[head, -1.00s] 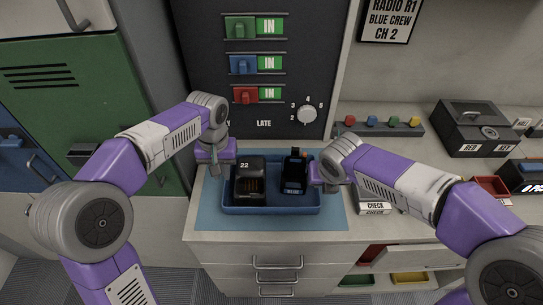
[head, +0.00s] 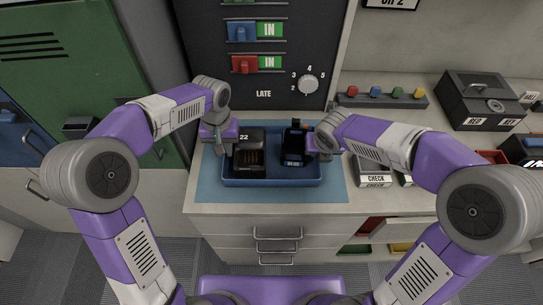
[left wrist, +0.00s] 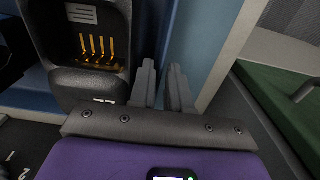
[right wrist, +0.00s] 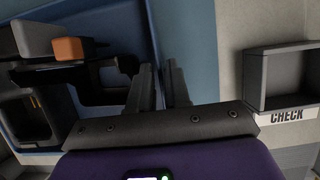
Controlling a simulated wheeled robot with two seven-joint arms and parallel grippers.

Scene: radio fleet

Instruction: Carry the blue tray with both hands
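The blue tray (head: 272,183) sits on a blue mat (head: 208,183) on the counter. It holds a black charger marked 22 (head: 249,150) on the left and a black radio unit with an orange part (head: 295,146) on the right. The charger's gold contacts show in the left wrist view (left wrist: 95,45). My left gripper (head: 226,152) is at the tray's left wall, its fingers (left wrist: 163,85) close together around the wall. My right gripper (head: 316,150) is at the right wall, its fingers (right wrist: 160,85) likewise close around it. The fingertips are partly hidden in the head view.
A dark panel with colored switches and a dial (head: 308,84) stands behind the tray. A CHECK box (head: 374,172) is close to the right of the mat. A button strip (head: 381,97) and a black box (head: 481,100) are farther right. Green lockers (head: 75,75) stand left.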

